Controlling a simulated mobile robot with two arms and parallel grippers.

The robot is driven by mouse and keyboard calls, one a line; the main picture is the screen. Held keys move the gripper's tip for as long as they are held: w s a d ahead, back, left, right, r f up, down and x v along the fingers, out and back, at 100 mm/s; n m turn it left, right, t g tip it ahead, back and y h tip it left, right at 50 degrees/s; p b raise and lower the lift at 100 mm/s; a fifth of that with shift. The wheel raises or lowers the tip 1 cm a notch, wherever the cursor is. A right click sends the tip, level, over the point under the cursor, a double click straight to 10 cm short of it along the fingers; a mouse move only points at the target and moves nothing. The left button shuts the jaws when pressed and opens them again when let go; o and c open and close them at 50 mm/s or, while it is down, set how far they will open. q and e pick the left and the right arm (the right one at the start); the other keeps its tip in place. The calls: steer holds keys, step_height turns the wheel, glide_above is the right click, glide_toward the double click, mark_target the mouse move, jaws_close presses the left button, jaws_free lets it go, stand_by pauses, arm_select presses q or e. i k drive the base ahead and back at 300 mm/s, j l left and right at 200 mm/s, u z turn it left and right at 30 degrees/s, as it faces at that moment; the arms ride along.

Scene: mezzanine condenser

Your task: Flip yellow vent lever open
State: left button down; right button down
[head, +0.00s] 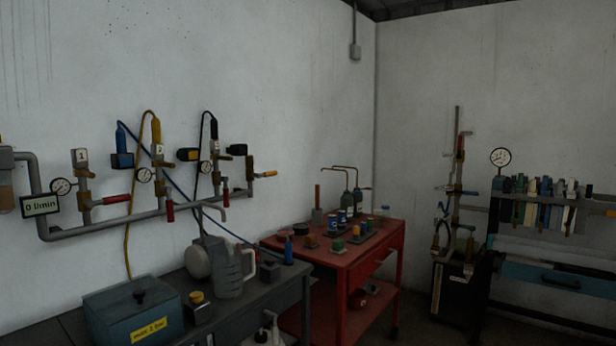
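A small yellow lever (265,174) sits at the right end of the wall pipework, and it is likely the vent lever. It points right and lies close to horizontal, beside a brass-coloured fitting (250,168). It is small in view, so I cannot tell whether its valve is open or shut. Neither of my grippers shows in the head view.
The grey wall pipe (100,230) carries gauges and red levers (117,199). Below it a dark bench (285,297) holds a grey jug (233,272) and a blue-grey box (140,312). A red cart (330,258) stands right of the bench; another pipe stand (456,205) is at the right.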

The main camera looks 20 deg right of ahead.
mark_target(272, 173)
steer(key=i+l+z, duration=0.15)
steer(key=i, duration=0.25)
steer(key=i+l+z, duration=0.1)
steer(key=i, duration=0.3)
steer(key=i+l, duration=0.3)
steer(key=i+l+u, duration=0.1)
steer(key=i+l, duration=0.15)
steer(key=l, duration=0.25)
steer(key=i+l, duration=0.25)
steer(key=l, duration=0.2)
steer(key=i+l+u, duration=0.1)
steer(key=i+l, duration=0.2)
steer(key=l, duration=0.15)
steer(key=i+l, duration=0.25)
steer(key=l, duration=0.2)
steer(key=i+l+u, duration=0.1)
steer(key=i+l, duration=0.15)
steer(key=l, duration=0.2)
steer(key=i+l, duration=0.2)
steer(key=l, duration=0.25)
steer(key=i+l+u, duration=0.15)
steer(key=l, duration=0.35)
steer(key=i, duration=0.1)
